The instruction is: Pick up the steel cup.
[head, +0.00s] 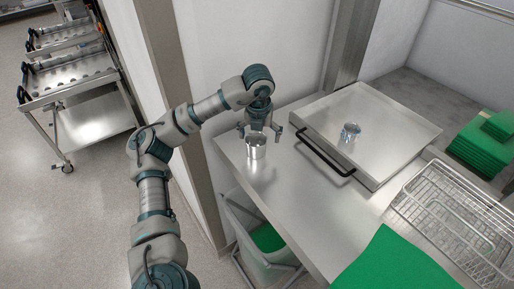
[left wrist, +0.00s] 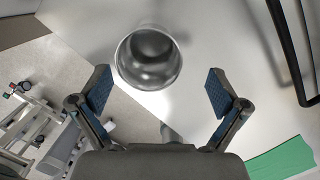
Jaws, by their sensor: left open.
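A shiny steel cup (head: 256,152) stands upright near the left end of the steel counter (head: 290,205). My left gripper (head: 260,131) is open and empty just above and behind it. In the left wrist view the cup (left wrist: 148,60) shows its open mouth and empty inside, a little ahead of the spread fingertips of the left gripper (left wrist: 160,88). I see no finger touching it. My right gripper is not in view.
The raised panel (head: 385,125) has a black bar handle (head: 318,153) at its front left. A wire rack (head: 455,215) and green cloths (head: 484,145) lie to the right. A bin (head: 262,245) stands below the counter's left edge. A steel cart (head: 85,100) is far left.

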